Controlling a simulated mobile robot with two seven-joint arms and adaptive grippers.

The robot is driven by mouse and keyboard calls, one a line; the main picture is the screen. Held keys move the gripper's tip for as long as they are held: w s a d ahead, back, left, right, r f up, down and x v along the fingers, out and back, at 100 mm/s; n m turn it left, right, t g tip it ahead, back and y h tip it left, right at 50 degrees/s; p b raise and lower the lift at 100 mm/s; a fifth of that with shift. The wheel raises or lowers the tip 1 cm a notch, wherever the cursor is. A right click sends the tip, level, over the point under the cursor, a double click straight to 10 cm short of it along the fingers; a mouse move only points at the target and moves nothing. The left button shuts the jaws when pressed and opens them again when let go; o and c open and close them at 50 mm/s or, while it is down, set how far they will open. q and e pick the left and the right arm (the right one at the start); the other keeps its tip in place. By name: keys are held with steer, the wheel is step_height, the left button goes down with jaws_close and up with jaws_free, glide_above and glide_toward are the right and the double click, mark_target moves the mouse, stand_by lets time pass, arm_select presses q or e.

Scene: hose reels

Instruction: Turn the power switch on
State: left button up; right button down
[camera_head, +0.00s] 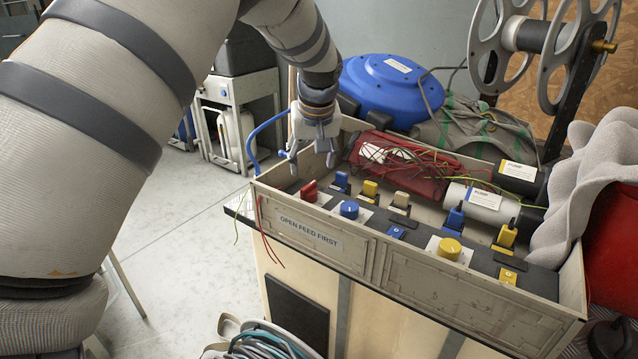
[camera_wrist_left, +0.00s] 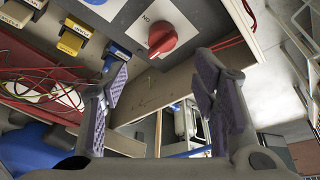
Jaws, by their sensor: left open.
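A red rotary knob (camera_head: 309,190) sits at the left end of the panel in the wooden box. In the left wrist view the red knob (camera_wrist_left: 163,38) stands on a white plate (camera_wrist_left: 200,20) with the letters "ON" beside it, seen upside down. It seems to be the power switch; its exact setting I cannot tell. My left gripper (camera_head: 312,150) is open and empty, pointing down behind the knob and apart from it. In the left wrist view its fingers (camera_wrist_left: 160,92) are spread below the knob in the picture. My right gripper is out of view.
Blue (camera_head: 349,209) and yellow (camera_head: 449,248) knobs and several coloured levers share the panel. The box wall (camera_head: 309,235) reads "OPEN FEED FIRST". Tangled wires lie on a red block (camera_head: 410,172). A blue round reel (camera_head: 392,84) stands behind. Open floor lies left.

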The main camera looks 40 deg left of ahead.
mark_target(309, 186)
arm_select(q)
steer(key=x, duration=0.5)
steer(key=b+x, duration=0.1)
steer(key=x, duration=0.4)
steer(key=shift+s, duration=0.25)
steer(key=shift+c, duration=0.3)
steer(key=shift+r, duration=0.1)
steer(key=c, duration=1.1)
